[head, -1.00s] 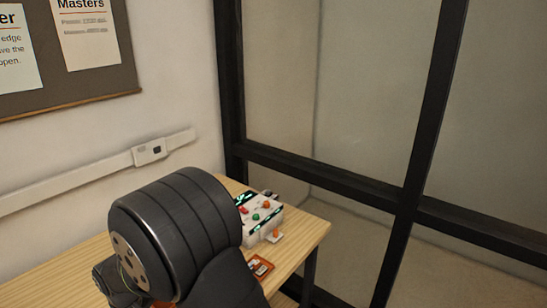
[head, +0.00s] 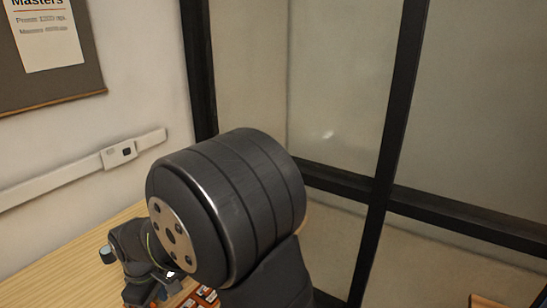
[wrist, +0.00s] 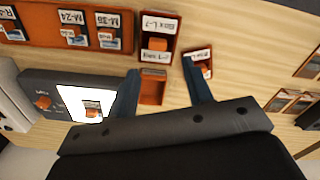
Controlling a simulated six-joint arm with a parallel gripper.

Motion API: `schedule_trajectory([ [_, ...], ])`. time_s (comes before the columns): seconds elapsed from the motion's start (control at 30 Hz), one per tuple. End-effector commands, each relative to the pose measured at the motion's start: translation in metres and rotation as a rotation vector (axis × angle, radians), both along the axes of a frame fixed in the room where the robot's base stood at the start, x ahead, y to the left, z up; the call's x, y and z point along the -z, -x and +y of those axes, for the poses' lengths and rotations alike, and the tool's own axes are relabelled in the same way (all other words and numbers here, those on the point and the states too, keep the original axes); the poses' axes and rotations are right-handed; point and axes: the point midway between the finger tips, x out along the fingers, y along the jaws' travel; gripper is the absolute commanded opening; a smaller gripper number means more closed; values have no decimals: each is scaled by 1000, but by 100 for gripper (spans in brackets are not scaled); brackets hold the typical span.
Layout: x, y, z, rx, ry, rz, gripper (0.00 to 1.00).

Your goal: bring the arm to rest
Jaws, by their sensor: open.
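My gripper (wrist: 160,66) is open in the wrist view, its two blue-grey fingers apart over the wooden table (wrist: 235,55). Nothing is clasped between the fingers. A small orange tray (wrist: 152,90) shows below and between them. A labelled box in an orange holder (wrist: 157,42) lies just beyond the fingertips. Another labelled box (wrist: 199,64) is partly hidden by the right finger. In the head view, my dark arm covers much of the table (head: 60,262), and the fingers are hard to make out.
An orange rack (wrist: 30,32) with several labelled boxes is at upper left in the wrist view. A dark unit (wrist: 40,82) with a bright white panel (wrist: 72,97) stands left. More orange holders (wrist: 288,102) lie right. Black-framed glass (head: 335,90) stands beyond the table.

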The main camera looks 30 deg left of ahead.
Motion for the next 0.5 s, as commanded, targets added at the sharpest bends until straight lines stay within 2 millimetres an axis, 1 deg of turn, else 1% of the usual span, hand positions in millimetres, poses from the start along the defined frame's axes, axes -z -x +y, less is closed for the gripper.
schedule_trajectory([
  [0.03, -6, -9, -5, 3, -4, -1, 46],
  [0.07, -8, -13, -3, 16, -4, -1, 46],
  [0.1, -10, -20, 3, 48, -2, 0, 46],
  [0.3, -22, -52, 24, 200, -2, 0, 46],
  [0.5, -34, -86, 42, 352, -2, 0, 46],
])
